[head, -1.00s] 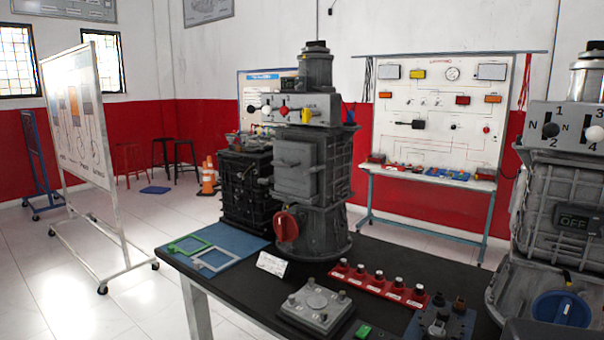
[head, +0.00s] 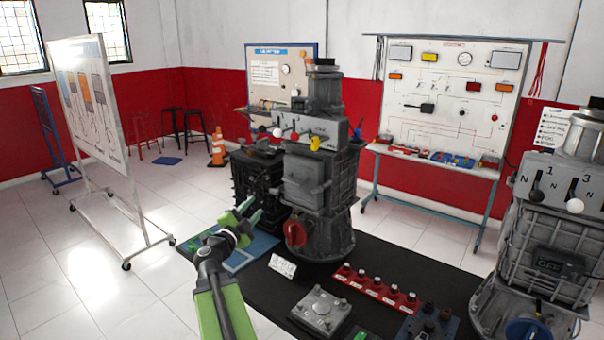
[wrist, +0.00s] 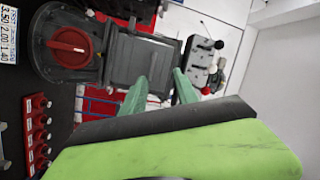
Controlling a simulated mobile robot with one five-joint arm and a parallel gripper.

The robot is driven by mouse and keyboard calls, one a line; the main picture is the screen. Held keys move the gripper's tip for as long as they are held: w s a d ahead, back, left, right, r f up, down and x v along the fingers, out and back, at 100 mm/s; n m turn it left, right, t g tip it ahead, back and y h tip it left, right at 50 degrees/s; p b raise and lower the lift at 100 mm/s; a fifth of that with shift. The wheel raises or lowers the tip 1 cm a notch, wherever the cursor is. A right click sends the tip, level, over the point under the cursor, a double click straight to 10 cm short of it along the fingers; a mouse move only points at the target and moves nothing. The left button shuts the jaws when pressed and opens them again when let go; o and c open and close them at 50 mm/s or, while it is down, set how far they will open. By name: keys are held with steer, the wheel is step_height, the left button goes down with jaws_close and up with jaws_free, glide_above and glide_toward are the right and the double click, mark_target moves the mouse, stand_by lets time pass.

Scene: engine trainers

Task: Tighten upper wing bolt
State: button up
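The middle engine trainer (head: 318,180) stands on the black table with a red rotary handle (head: 296,234) low on its front. Its upper lever panel (head: 310,130) carries small knobs and a yellow piece (head: 316,143). A blue wing-shaped piece (head: 357,128) shows at the panel's right end; I cannot tell whether it is the upper wing bolt. My gripper (head: 254,207) is in front and left of this trainer, apart from it. In the wrist view my green fingers (wrist: 160,75) are spread and empty, and the trainer lies sideways with its red handle (wrist: 69,47) at the left.
A second grey trainer (head: 545,225) stands at the right. Red switches (head: 377,287), a grey plate box (head: 320,308) and a white card (head: 283,266) lie on the black table (head: 400,262). A whiteboard (head: 88,105) stands at the left, with open floor before it.

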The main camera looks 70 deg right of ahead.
mark_target(316, 191)
steer(key=s+d+m+g+y, duration=0.2)
steer(key=s+m+g, duration=0.25)
steer(key=s, duration=0.55)
steer(key=shift+g, duration=0.35)
steer(key=x, duration=1.7)
steer(key=shift+w+d+r+p, duration=0.2)
steer(key=shift+w+p, duration=0.1)
steer(key=shift+p, duration=0.1)
jaws_close()
